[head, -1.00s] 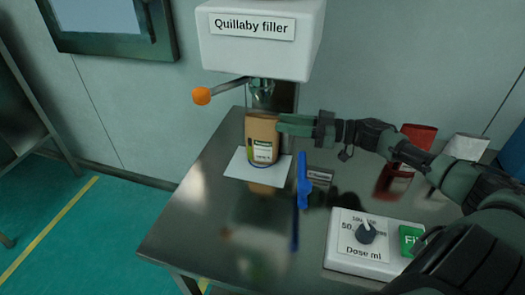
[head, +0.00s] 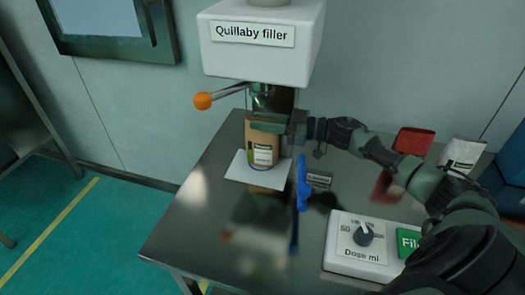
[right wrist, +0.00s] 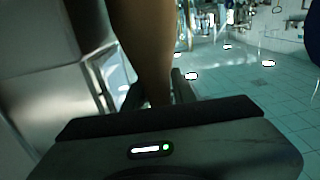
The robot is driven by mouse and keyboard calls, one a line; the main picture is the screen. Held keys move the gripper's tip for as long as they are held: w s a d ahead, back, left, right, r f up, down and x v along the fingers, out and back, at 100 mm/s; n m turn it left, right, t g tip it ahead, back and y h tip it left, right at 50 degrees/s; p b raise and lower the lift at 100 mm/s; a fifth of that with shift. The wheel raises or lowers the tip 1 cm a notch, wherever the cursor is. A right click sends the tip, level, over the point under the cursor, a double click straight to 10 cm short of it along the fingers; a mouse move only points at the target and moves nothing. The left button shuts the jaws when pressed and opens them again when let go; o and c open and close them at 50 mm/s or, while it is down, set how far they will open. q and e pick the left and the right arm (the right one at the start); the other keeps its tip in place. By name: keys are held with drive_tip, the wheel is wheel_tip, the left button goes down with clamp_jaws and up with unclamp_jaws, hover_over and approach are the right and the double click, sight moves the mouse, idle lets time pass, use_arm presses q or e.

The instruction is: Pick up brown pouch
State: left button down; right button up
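The brown pouch (head: 262,141) with a white and green label stands upright under the filler's nozzle, on a white sheet (head: 240,170). My right gripper (head: 266,122) reaches in from the right at the pouch's upper part, with a finger across its front. In the right wrist view the pouch (right wrist: 147,40) runs down between the two fingers (right wrist: 158,92), one on each side and very near it. I cannot tell whether they press on it. The pouch's back is hidden. My left gripper is not in view.
The Quillaby filler (head: 258,55) hangs above, with an orange-knobbed lever (head: 203,101) at left. A blue upright part (head: 303,185) stands right of the sheet. A dose box (head: 360,250), red pouch (head: 413,142) and white pouch (head: 462,155) are right. The table's front left (head: 200,230) is clear.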

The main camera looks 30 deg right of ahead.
clamp_jaws()
idle(1.2)
